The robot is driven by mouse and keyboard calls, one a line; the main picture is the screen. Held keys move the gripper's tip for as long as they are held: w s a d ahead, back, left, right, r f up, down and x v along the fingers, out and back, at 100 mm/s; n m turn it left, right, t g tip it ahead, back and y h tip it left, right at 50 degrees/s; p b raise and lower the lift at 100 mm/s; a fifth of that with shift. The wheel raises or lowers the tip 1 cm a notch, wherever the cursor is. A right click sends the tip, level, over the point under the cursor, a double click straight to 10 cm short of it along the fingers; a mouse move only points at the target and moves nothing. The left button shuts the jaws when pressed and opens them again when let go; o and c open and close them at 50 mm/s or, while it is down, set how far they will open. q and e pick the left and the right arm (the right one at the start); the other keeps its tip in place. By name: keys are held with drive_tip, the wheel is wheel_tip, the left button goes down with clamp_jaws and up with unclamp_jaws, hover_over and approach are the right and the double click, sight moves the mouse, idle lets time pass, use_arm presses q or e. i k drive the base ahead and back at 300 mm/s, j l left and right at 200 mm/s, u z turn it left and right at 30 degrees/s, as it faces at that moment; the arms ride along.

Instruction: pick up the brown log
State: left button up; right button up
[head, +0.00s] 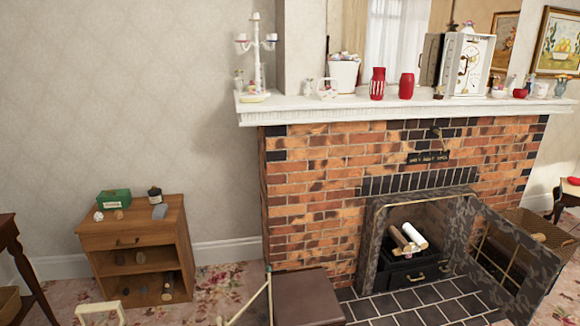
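Inside the open fireplace, a tan-brown log (399,238) lies on the dark grate beside a white log (415,236). The two lie close together, tilted. A brown log-like piece (539,237) also shows at the wicker basket (540,222) to the right of the fireplace. I cannot tell which of these is the brown log of the task. Neither of my grippers is in view.
The patterned fireplace door (515,262) stands open to the right, between the opening and the basket. A brown box (308,298) stands in front left on the floor. Black hearth tiles (415,305) lie before the fireplace. A wooden cabinet (150,240) stands left.

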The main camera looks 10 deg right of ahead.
sight(401, 241)
drive_tip(key=i+l+z, duration=0.35)
drive_tip(key=i+l, duration=0.55)
drive_tip(key=l, duration=0.25)
drive_tip(key=i+l+z, duration=0.35)
drive_tip(key=i+l, duration=0.55)
drive_tip(key=i, duration=0.15)
